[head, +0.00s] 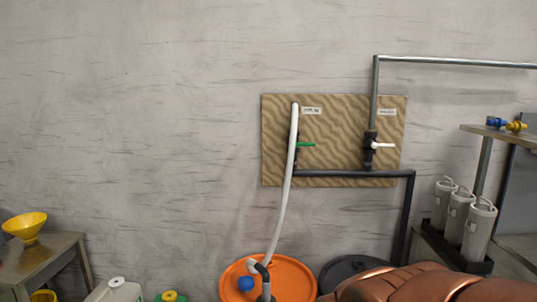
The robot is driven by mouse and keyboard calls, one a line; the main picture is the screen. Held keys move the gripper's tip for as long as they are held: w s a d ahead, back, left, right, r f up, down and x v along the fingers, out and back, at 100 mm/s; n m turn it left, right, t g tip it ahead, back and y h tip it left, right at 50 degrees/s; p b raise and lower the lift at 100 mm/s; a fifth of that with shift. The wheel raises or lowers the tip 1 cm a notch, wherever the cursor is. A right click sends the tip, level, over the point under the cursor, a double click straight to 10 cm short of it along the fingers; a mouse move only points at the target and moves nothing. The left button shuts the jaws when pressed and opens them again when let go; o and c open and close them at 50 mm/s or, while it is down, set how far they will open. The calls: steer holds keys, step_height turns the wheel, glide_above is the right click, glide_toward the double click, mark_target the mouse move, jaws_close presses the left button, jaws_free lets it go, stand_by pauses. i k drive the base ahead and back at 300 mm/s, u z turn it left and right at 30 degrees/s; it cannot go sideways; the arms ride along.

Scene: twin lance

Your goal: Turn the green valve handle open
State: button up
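The green valve handle (306,145) sticks out to the right, roughly level, from a dark valve on the left side of a tan wavy-patterned board (335,125) on the wall. A white hose (288,185) runs down in front of that valve and hides much of its body. A second valve with a white handle (383,146) sits on the right side of the board on a grey pipe. Small labels are above both valves. My gripper is not in view.
An orange drum (296,276) and a dark drum (345,268) stand below the board. A shelf (500,135) with blue and yellow fittings and several grey canisters (479,230) is at right. A table with a yellow funnel (25,225) is at left.

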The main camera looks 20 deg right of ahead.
mark_target(298, 144)
steer(key=u, duration=0.2)
steer(key=k, duration=0.35)
steer(key=z, duration=0.6)
steer(key=i, duration=1.3)
steer(key=u, duration=0.55)
